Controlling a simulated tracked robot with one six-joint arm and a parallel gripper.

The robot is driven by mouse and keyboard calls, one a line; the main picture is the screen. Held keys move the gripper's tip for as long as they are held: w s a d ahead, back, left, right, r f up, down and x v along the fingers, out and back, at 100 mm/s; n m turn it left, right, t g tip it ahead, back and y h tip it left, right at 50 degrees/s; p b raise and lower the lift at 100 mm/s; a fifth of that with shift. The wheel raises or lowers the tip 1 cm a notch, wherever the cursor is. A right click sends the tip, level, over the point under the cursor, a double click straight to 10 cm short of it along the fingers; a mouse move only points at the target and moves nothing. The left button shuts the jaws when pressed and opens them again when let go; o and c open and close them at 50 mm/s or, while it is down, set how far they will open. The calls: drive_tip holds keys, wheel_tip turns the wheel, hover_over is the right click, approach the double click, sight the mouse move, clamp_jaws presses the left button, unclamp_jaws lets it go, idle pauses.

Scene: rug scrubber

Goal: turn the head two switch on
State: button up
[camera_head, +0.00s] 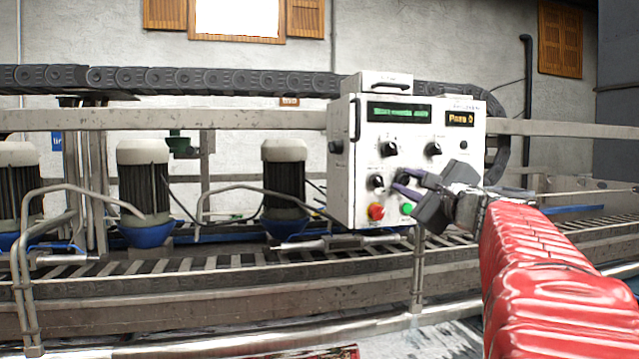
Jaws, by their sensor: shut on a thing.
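A white control box (345,190) stands in the middle, with several black rotary knobs on its front. Two knobs are in the upper row, the upper left knob (389,149) and the upper right knob (433,149). Below them are the lower left knob (376,182) and the lower right knob (405,178). My gripper (404,184) reaches in from the right and is shut on the lower right knob. The jaws partly hide that knob, and its pointer direction cannot be seen. The labels are too small to read, so which one is the head two switch cannot be told.
A red button (376,212) and a green button (408,209) sit just below my gripper. A green display (399,112) and a small amber display (460,119) are above the knobs. Metal rails, a conveyor (200,290) and motors (285,175) lie to the left.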

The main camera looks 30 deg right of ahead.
drive_tip(key=shift+d+f+m, duration=0.1)
drive_tip(key=shift+f+m, duration=0.3)
drive_tip(key=shift+f, duration=0.05)
drive_tip(key=o, duration=1)
drive_tip(key=shift+r, duration=0.25)
